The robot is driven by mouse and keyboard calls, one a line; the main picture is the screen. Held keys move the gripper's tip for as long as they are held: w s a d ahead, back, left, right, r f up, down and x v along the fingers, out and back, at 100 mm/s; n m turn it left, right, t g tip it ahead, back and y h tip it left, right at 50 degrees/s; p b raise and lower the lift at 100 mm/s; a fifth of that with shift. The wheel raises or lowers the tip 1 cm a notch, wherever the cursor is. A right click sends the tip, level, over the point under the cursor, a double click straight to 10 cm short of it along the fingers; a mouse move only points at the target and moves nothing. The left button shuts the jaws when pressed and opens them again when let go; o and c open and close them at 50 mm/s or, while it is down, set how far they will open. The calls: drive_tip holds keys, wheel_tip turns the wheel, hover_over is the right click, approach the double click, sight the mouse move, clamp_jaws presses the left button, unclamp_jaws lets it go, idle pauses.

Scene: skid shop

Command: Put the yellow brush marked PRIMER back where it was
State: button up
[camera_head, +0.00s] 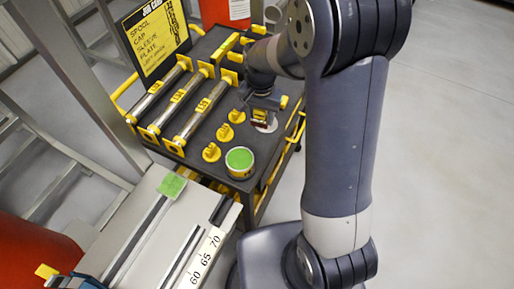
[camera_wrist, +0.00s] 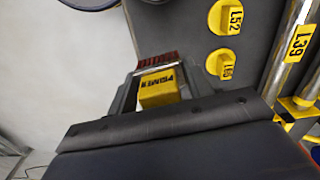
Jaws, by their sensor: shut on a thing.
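My gripper (camera_head: 262,108) is over the dark cart top, beside the yellow caps. It is shut on the yellow brush (camera_wrist: 160,88), whose block reads PRIMER. The brush's dark red bristles (camera_wrist: 158,61) point away from the wrist, toward the top of the wrist view. In the head view the brush (camera_head: 259,115) is small and partly hidden by my gripper. A pale round patch (camera_head: 271,127) shows just below it; I cannot tell whether the bristles touch it.
A can with a green top (camera_head: 240,160) stands at the cart's near corner. Yellow caps, including L52 (camera_wrist: 226,17) and L60 (camera_wrist: 221,63), are close beside my gripper. Labelled metal spools (camera_head: 203,110) lie left of them. A sign board (camera_head: 155,38) stands behind.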

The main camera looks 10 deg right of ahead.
drive_tip(key=shift+s+a+r+m+b, duration=0.1)
drive_tip(key=shift+s+a+m+b, duration=0.1)
drive_tip(key=shift+a+m, duration=0.15)
drive_tip(key=shift+s+a+r+m+b, duration=0.15)
drive_tip(key=shift+a+m, duration=0.1)
drive_tip(key=shift+a, duration=0.2)
wheel_tip(320, 180, down, 10)
drive_tip(key=shift+a+r+p, duration=0.1)
drive_tip(key=shift+a+p, duration=0.05)
drive_tip(key=shift+p, duration=0.3)
drive_tip(key=shift+f, duration=0.2)
drive_tip(key=o, duration=0.9)
drive_tip(key=shift+o, duration=0.2)
drive_tip(key=shift+r, duration=0.1)
wheel_tip(320, 180, up, 12)
drive_tip(key=shift+b, duration=0.3)
